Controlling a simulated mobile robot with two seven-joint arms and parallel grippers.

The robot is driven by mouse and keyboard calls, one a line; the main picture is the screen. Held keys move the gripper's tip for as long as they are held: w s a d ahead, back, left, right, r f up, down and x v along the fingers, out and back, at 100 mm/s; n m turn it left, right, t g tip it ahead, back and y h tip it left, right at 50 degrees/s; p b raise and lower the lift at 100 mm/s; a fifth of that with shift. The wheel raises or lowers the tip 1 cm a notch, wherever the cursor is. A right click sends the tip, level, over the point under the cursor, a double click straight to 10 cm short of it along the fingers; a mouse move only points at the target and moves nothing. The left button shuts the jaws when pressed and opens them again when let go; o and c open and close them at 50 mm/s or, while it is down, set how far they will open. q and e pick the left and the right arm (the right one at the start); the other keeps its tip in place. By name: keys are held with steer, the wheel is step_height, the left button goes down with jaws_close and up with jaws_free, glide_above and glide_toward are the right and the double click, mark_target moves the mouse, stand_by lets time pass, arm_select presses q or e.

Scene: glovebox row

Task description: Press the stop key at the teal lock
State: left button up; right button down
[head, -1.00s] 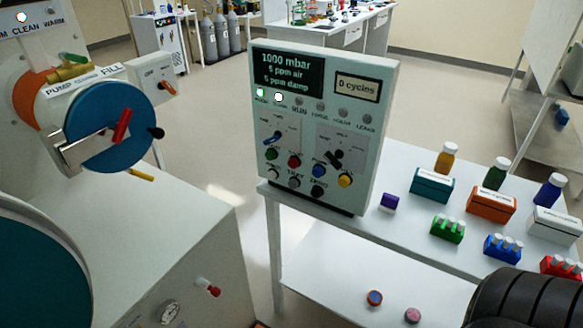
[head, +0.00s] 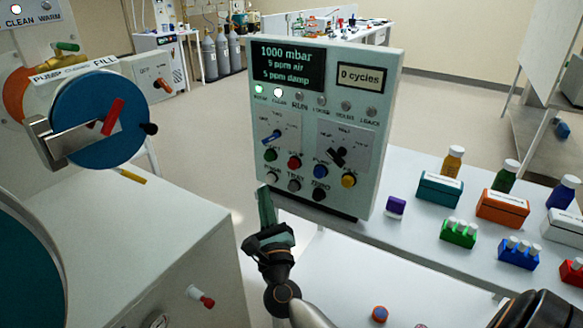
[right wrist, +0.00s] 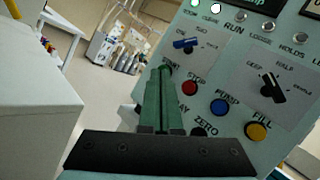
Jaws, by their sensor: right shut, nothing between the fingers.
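The control panel (head: 325,125) stands upright on a white table, with a screen reading 1000 mbar. Its red stop key (head: 294,162) sits right of a green key (head: 270,155); the stop key also shows in the right wrist view (right wrist: 189,88), labelled STOP. My right gripper (head: 266,190) is shut and empty, its green fingers pointing up at the panel's lower left. In the right wrist view its fingertips (right wrist: 160,72) overlap the green key, left of the stop key; I cannot tell the gap. Blue-teal round doors (head: 100,120) show at the left. My left gripper is out of view.
Blue (head: 320,171) and yellow (head: 348,180) keys sit right of the stop key, with grey and black keys below. Two turn switches sit above. Boxes, bottles and a purple-capped block (head: 396,208) stand on the table to the right. A white cabinet (head: 170,240) is at the left.

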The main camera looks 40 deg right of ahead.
mark_target(293, 164)
steer(key=shift+d, duration=0.1)
steer(key=w+d, duration=0.3)
steer(key=d, duration=0.5)
steer(key=shift+w+b, duration=0.2)
steer(key=shift+b, duration=0.15)
steer(key=shift+a, duration=0.1)
stand_by(0.6)
stand_by(1.0)
steer(key=shift+w+d, duration=0.15)
steer(key=shift+d, duration=0.3)
